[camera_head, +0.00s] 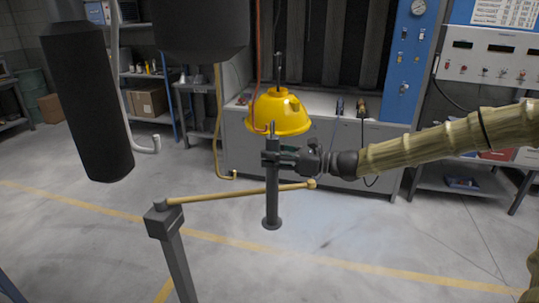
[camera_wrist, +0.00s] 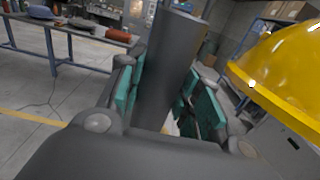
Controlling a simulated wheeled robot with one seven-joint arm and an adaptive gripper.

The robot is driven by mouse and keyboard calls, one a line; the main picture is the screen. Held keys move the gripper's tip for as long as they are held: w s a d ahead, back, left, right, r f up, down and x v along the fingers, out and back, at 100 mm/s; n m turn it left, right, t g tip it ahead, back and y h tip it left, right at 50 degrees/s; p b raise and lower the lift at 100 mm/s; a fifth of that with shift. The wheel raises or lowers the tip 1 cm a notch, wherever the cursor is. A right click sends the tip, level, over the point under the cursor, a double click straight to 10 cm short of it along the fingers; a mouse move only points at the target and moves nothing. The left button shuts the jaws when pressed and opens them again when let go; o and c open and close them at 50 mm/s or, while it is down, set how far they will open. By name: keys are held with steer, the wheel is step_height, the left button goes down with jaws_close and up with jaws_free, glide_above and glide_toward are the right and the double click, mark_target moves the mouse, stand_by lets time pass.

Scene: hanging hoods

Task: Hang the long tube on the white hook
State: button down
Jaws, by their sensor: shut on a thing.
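My gripper (camera_head: 284,158) is shut on a slim dark grey tube (camera_head: 272,205), near its upper end. The tube is upright, with a small round flange at its bottom, and appears clear of the floor. In the wrist view the tube (camera_wrist: 172,60) stands between the teal finger pads. The white hook (camera_head: 152,149) is the upturned lower end of a white pipe hanging at the left, beside a large black cylinder. It is well left of the tube, apart from it. The hook is not seen in the wrist view.
A yellow hood (camera_head: 280,112) is just behind the tube's top. A red hook (camera_head: 262,129) hangs close by, and a yellow hook (camera_head: 234,176) hangs left. A brass rod (camera_head: 225,193) on a grey post (camera_head: 172,250) crosses near the tube. The large black cylinder (camera_head: 88,100) hangs at left.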

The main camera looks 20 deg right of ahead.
steer(key=shift+r, duration=0.1)
steer(key=p+v, duration=0.7)
steer(key=v, duration=0.3)
stand_by(0.7)
steer(key=shift+r, duration=0.1)
stand_by(0.7)
